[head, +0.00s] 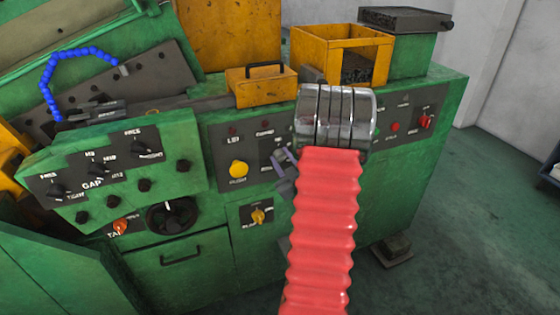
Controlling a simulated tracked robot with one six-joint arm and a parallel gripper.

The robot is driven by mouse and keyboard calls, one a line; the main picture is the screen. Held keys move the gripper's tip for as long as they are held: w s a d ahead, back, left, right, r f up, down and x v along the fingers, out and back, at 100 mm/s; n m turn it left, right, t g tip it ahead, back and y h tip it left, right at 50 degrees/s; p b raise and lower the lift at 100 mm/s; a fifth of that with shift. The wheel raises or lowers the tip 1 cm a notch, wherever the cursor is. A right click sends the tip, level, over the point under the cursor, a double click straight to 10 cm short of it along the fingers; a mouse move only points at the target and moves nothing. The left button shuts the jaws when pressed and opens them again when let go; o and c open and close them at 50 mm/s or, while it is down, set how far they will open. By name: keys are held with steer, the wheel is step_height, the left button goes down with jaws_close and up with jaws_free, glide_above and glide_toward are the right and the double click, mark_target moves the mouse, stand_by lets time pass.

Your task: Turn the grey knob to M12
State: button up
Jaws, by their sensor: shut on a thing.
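My gripper (284,172) is in the head view, at the right part of the green machine's front, beside my red ribbed arm sleeve. Its grey fingers are at the dark control panel (262,168) and are shut on what looks like the grey knob. The fingers and my arm hide most of that knob, so its pointer and the mark it faces cannot be read. The M12 mark cannot be made out there.
A yellow button (239,169) is left of my gripper, and a yellow switch (258,215) is below. Black knobs (142,148) sit on the left panel. A red switch (427,121) is at right. An open yellow bin (341,52) stands on top.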

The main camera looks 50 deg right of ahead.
steer(key=shift+w+a+f+m, duration=0.1)
steer(key=shift+w+f+m, duration=0.1)
steer(key=shift+m, duration=0.1)
steer(key=m, duration=0.5)
steer(key=shift+s, duration=0.1)
steer(key=m, duration=0.6)
steer(key=shift+f, duration=0.1)
stand_by(0.6)
steer(key=o, duration=1.1)
steer(key=shift+d, duration=0.2)
steer(key=shift+c, duration=0.2)
steer(key=shift+s, duration=0.15)
steer(key=v, duration=1.3)
steer(key=shift+s+a, duration=0.15)
steer(key=shift+s, duration=0.1)
